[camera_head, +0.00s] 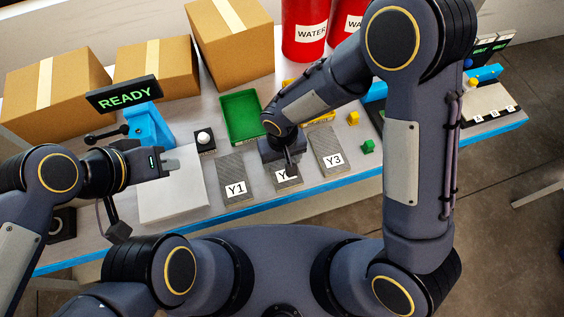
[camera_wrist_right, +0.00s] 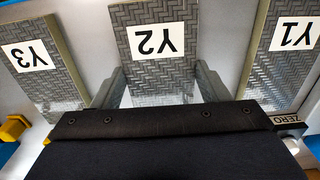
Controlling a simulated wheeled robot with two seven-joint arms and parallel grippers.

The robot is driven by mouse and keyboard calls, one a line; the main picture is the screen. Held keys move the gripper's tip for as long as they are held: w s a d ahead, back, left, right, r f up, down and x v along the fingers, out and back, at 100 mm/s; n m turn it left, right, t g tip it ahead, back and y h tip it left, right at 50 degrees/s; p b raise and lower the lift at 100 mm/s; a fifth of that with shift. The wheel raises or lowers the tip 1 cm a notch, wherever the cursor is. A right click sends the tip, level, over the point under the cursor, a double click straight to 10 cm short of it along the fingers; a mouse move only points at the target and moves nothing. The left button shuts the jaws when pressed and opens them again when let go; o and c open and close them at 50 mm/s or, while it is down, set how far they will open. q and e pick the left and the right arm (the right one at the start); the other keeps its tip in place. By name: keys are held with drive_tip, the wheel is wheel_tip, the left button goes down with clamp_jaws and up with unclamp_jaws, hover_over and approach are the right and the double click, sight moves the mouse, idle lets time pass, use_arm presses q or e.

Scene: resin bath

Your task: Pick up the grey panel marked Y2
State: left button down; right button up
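The grey panel Y2 (camera_head: 291,185) lies in the middle of a row of three on the table, largely covered by my right arm in the head view. In the right wrist view Y2 (camera_wrist_right: 157,78) shows its woven texture and white label upside down. My right gripper (camera_wrist_right: 162,82) is open, with one finger beside each long edge of Y2; contact cannot be made out. My left gripper (camera_head: 170,163) hangs over a pale square slab (camera_head: 175,198) at the left; its finger gap is unclear.
Panel Y1 (camera_head: 236,175) lies left of Y2 and panel Y3 (camera_head: 329,155) right of it, with narrow gaps. Behind are a green tray (camera_head: 241,117), cardboard boxes (camera_head: 230,40), a red WATER container (camera_head: 304,30) and a READY sign (camera_head: 122,95).

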drive_tip(key=c, duration=0.5)
drive_tip(key=shift+o, duration=0.2)
